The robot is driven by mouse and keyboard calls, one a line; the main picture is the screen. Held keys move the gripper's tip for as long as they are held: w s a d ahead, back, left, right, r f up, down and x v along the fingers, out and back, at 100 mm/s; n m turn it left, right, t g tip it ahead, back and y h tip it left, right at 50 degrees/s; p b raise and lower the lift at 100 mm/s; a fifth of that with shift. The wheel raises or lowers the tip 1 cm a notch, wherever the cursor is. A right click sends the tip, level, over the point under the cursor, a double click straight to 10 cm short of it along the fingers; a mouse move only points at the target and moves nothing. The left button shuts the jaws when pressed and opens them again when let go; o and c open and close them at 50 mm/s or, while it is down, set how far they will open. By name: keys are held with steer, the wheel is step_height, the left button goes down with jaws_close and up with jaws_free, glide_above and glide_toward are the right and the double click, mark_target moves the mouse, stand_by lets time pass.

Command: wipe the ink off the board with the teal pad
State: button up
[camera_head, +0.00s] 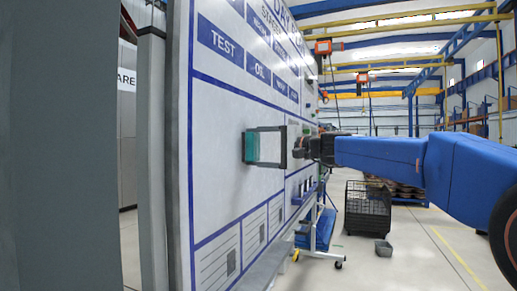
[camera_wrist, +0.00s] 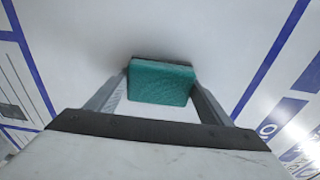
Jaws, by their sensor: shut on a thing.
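The teal pad (camera_head: 252,147) is held between the fingers of my gripper (camera_head: 265,147), close against the white board (camera_head: 225,120). In the wrist view the pad (camera_wrist: 160,84) sits between the two grey fingertips (camera_wrist: 160,88), with a dark strip along its board side. I cannot tell for sure whether it touches the board. The gripper is shut on the pad. The board is upright, with blue lines and blue label boxes such as "TEST". No ink mark is clearly visible on the bare white area around the pad; the pad and fingers hide part of it.
Small items (camera_head: 306,130) are on the board's far side, beyond my gripper. A grey post (camera_head: 152,140) is near the board's left edge.

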mark_target(241, 147)
steer(key=shift+s+a, duration=0.3)
steer(key=shift+s, duration=0.55)
steer(key=shift+s+a, duration=0.3)
steer(key=shift+s, duration=0.55)
steer(key=shift+w+v, duration=0.15)
steer(key=shift+v, duration=1.3)
steer(key=shift+w+v, duration=0.2)
steer(key=shift+v, duration=1.3)
steer(key=shift+d, duration=0.2)
steer(key=shift+v, duration=1.45)
steer(key=shift+w+d+f, duration=0.1)
steer(key=shift+w+d, duration=0.05)
steer(key=shift+w, duration=0.05)
